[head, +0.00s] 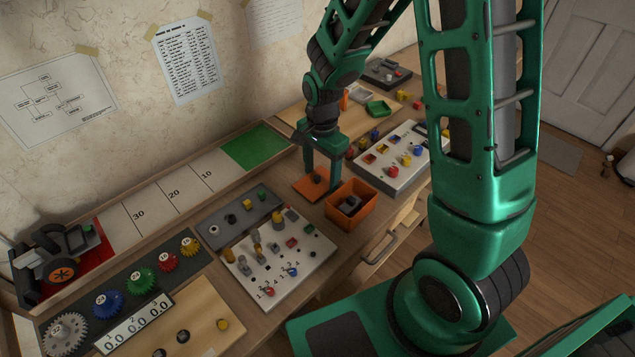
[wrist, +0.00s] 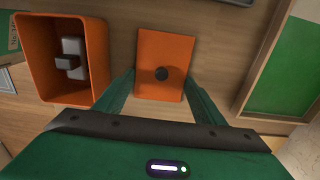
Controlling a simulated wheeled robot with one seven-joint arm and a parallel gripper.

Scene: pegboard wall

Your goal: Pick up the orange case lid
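The orange case (wrist: 96,50) stands open beside the lid, with a grey block-shaped part (wrist: 72,58) inside; the case also shows in the head view (head: 351,212). My gripper (wrist: 160,82) is open and empty, pointing down over the lid. Its two fingers are spread on either side of the lid's near part. I cannot tell the exact height above it.
A white board with coloured pieces (head: 396,160) stands to the right of the case in the head view. A board with pegs and shapes (head: 278,262) lies at front left. A green panel (head: 255,147) lies along the wall behind. A drawer handle (head: 380,248) juts from the table front.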

